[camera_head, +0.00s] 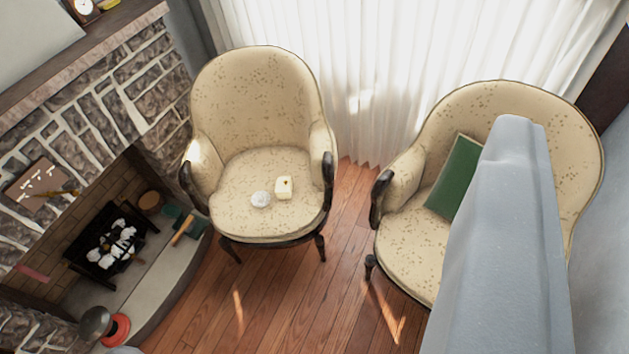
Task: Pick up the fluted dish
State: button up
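A small, round, whitish object with a ridged look, which seems to be the fluted dish (260,199), lies on the seat of the left cream armchair (258,105). It sits toward the front middle of the seat. Just right of it, close beside it, is a small pale yellow block-like object (283,188) with a dark spot on top. A large grey part of my own arm rises through the right side of the view, well away from the dish. My gripper's fingers do not show.
A second cream armchair (400,250) with a green cushion (455,175) stands at right, partly hidden by my arm. A stone fireplace (120,90) with a raised hearth (150,290) fills the left. White curtains (390,60) hang behind. Bare wooden floor (290,300) lies in front.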

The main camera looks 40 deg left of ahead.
aim_at(261, 198)
jog(key=z, duration=0.05)
jog(key=i, duration=1.2)
jog(key=u, duration=0.95)
jog(key=i, duration=0.55)
jog(key=u, duration=0.45)
